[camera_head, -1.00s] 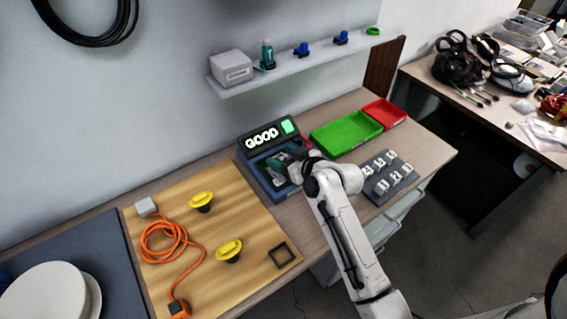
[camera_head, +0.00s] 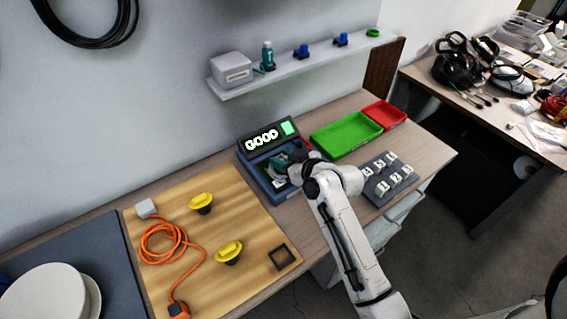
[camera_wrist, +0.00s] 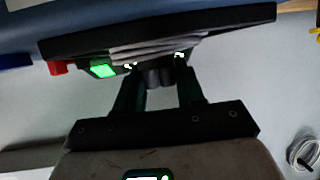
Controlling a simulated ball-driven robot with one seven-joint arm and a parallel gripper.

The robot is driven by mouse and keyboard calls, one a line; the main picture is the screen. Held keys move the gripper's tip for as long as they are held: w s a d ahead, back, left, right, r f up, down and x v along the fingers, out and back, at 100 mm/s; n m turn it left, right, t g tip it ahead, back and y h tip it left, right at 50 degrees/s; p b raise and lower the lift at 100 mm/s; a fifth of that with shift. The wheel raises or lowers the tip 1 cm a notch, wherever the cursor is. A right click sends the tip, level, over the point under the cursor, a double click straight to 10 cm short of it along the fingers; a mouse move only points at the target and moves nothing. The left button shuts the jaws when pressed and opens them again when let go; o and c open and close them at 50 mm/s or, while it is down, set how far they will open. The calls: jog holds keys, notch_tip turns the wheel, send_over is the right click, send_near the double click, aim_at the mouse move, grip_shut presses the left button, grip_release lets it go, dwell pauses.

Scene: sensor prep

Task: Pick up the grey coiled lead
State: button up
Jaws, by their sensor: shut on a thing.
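My gripper (camera_head: 279,170) is over the blue tray (camera_head: 270,189) below the display reading GOOD (camera_head: 263,141). In the wrist view the dark fingers of my gripper (camera_wrist: 158,76) close together on a grey banded bundle, which looks like the grey coiled lead (camera_wrist: 155,48). The bundle lies across in front of the display. In the head view the lead is mostly hidden by my gripper and wrist, and I cannot tell whether it touches the tray.
A green tray (camera_head: 322,151), a red tray (camera_head: 400,117) and a dark block with white pieces (camera_head: 373,191) are to the right. A wooden board (camera_head: 190,270) at left bears an orange cable (camera_head: 160,259) and yellow knobs (camera_head: 229,251). A shelf (camera_head: 290,72) is above.

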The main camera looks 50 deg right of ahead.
aim_at(285, 160)
jog(key=shift+r, duration=0.1)
jog(key=shift+r, duration=0.15)
jog(key=r, duration=0.2)
jog(key=r+b, duration=0.1)
jog(key=shift+s+a+r, duration=0.15)
jog(key=shift+s+r, duration=0.05)
jog(key=shift+s, duration=0.1)
jog(key=s+a+r+p, duration=0.1)
jog(key=s+a+r, duration=0.4)
jog(key=s+r, duration=0.4)
jog(key=s, duration=0.3)
jog(key=shift+s+p, duration=0.15)
jog(key=shift+p, duration=0.15)
